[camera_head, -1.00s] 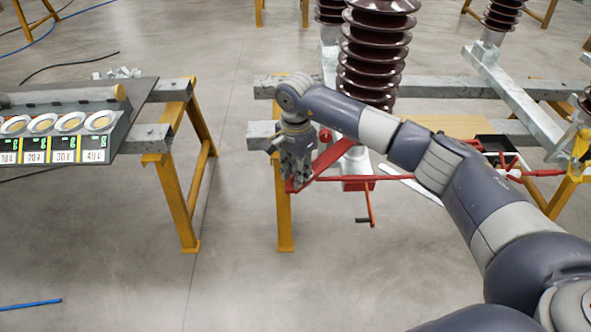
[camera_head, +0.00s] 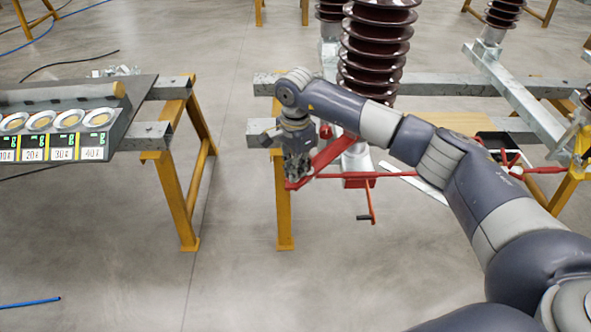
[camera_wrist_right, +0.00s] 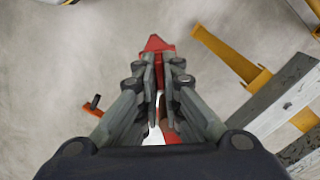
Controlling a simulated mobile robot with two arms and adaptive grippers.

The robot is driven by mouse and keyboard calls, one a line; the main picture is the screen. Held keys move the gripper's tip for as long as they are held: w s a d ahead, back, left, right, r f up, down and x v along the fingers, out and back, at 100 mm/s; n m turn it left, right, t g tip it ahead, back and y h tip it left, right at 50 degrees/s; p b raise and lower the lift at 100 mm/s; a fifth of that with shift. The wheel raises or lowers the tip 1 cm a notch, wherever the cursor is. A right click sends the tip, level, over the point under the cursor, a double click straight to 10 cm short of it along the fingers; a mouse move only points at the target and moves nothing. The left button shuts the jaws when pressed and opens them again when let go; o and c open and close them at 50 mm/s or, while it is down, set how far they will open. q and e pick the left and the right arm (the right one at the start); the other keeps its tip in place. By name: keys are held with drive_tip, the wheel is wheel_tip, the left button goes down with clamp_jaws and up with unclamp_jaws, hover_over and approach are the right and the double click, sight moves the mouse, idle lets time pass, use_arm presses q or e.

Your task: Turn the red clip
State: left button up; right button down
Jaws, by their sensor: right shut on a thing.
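The red clip (camera_head: 335,152) is a red metal frame at the near end of the isolator, below the brown ribbed insulator (camera_head: 375,50). A thin red bar with a crank handle (camera_head: 370,205) hangs from it. My right gripper (camera_head: 297,172) points down at the clip's left corner and is shut on it. In the right wrist view, a red tip (camera_wrist_right: 156,44) of the clip shows just beyond the fingers, and more red shows between them. The fingers hide most of the gripped part. My left gripper is not in view.
Grey steel beams (camera_head: 262,134) on yellow trestle legs (camera_head: 284,215) stand close by the gripper. At left is a table with a rack of labelled dishes (camera_head: 60,135). A yellow fitting (camera_head: 575,165) stands at right. The floor in front is clear.

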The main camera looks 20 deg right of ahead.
drive_tip(key=m+b, duration=0.2)
drive_tip(key=m, duration=0.2)
drive_tip(key=m+b, duration=0.1)
drive_tip(key=m, duration=0.4)
drive_tip(key=shift+b, duration=0.35)
drive_tip(key=m, duration=0.3)
drive_tip(key=shift+b, duration=0.4)
drive_tip(key=shift+r+m+b, duration=0.1)
drive_tip(key=shift+m+b, duration=0.2)
drive_tip(key=shift+m, duration=1.9)
drive_tip(key=c, duration=1.8)
unclamp_jaws()
drive_tip(key=shift+o, duration=0.2)
